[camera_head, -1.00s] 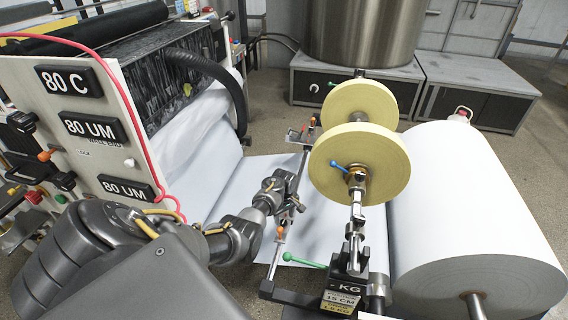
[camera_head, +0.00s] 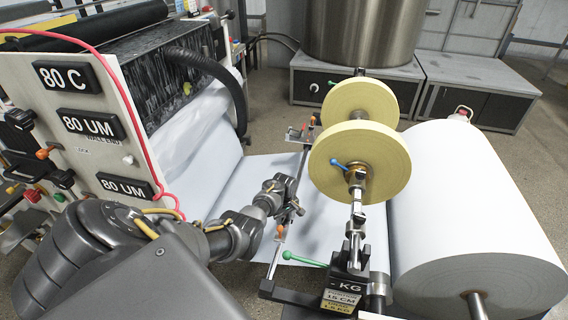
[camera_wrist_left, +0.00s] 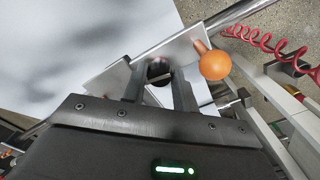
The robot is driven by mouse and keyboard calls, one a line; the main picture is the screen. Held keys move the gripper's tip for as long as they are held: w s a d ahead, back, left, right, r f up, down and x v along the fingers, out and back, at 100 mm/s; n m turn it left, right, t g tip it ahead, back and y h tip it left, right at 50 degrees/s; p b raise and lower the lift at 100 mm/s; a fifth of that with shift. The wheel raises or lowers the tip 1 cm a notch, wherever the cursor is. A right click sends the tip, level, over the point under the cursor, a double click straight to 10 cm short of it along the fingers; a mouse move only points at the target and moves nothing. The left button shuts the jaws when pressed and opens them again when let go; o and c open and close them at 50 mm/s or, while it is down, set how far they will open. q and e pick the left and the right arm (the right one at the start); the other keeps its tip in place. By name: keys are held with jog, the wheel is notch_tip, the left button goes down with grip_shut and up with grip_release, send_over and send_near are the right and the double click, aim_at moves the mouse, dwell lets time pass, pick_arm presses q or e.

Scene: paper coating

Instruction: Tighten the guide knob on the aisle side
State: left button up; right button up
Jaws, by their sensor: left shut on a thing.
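My left gripper (camera_head: 295,207) reaches in from the left to the slim guide rail beside the paper web. In the left wrist view its two fingers (camera_wrist_left: 158,76) stand on either side of a round dark knob (camera_wrist_left: 158,69) and are shut on it. The knob sits on a flat metal plate (camera_wrist_left: 110,82) of the guide; the fingers hide part of it. An orange ball handle (camera_wrist_left: 215,65) is just right of the fingers, apart from them. In the head view the knob is hidden by the gripper. My right gripper is not in view.
Two yellow tape rolls (camera_head: 388,172) on a shaft stand right of the gripper. A large white paper roll (camera_head: 465,205) is further right. A green-tipped lever (camera_head: 303,260) lies in front. A red coiled hose (camera_wrist_left: 262,40) runs near the rail in the wrist view.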

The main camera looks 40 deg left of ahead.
pick_arm(q)
jog(key=shift+m, duration=0.6)
jog(key=shift+r+m+p, duration=0.1)
jog(key=shift+m+p, duration=0.3)
jog(key=shift+m, duration=0.3)
jog(key=m+p, duration=0.1)
jog(key=m, duration=0.4)
jog(key=shift+s, duration=0.1)
jog(key=m, duration=0.4)
jog(key=shift+a+m, duration=0.1)
jog(key=shift+m, duration=0.3)
jog(key=m, duration=0.4)
jog(key=shift+m, duration=0.3)
